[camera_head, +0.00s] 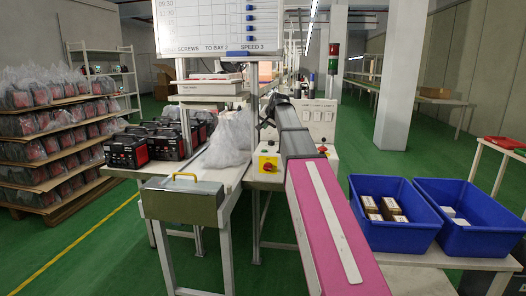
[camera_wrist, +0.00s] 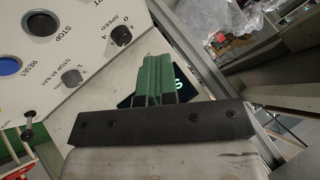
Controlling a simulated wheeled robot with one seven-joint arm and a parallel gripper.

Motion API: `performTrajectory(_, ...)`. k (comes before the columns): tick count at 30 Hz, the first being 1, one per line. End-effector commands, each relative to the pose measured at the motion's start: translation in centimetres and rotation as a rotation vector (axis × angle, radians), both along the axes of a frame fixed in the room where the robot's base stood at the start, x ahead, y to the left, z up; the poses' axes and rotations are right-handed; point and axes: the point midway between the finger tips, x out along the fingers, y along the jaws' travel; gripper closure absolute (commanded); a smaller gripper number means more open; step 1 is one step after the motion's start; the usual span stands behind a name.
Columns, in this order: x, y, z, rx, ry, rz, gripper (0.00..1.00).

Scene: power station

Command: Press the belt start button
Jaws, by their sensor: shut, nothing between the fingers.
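The white control panel (camera_wrist: 95,40) fills the upper left of the wrist view, tilted in the picture. It carries a dark round button (camera_wrist: 42,22) by a STOP label, a blue button (camera_wrist: 9,65) by RESET, and a black SPEED knob (camera_wrist: 120,36). A label ending in "RT" is cut by the top edge; I cannot make out a start button. My gripper (camera_wrist: 154,62) shows its green finger pads pressed together, empty, beside the panel's knobs. I cannot tell its distance from the panel. In the head view my arm hides much of the panel area.
A yellow box with a red knob (camera_head: 268,164) sits left of my arm. Clear plastic bags (camera_head: 229,140) and black-and-red units (camera_head: 145,147) lie on the left bench. Two blue bins, left (camera_head: 395,232) and right (camera_head: 480,235), stand on the right table. Green floor is open beyond.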

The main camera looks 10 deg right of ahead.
Motion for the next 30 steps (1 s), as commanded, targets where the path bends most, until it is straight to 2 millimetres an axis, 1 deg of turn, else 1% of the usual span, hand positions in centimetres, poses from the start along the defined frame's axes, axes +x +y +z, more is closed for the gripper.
performTrajectory(3, 0.1, 0.0, 0.3, 0.003, -0.003, -0.001, 1.0)
performTrajectory(14, 0.0, 0.0, -0.1, 0.002, -0.001, -0.001, 1.0)
performTrajectory(17, 0.0, 0.0, -0.8, 0.002, -0.001, -0.001, 1.0)
performTrajectory(20, 0.0, 0.0, -1.9, 0.002, -0.001, -0.001, 1.0)
performTrajectory(30, 0.0, 0.0, -6.1, 0.002, -0.002, 0.0, 1.0)
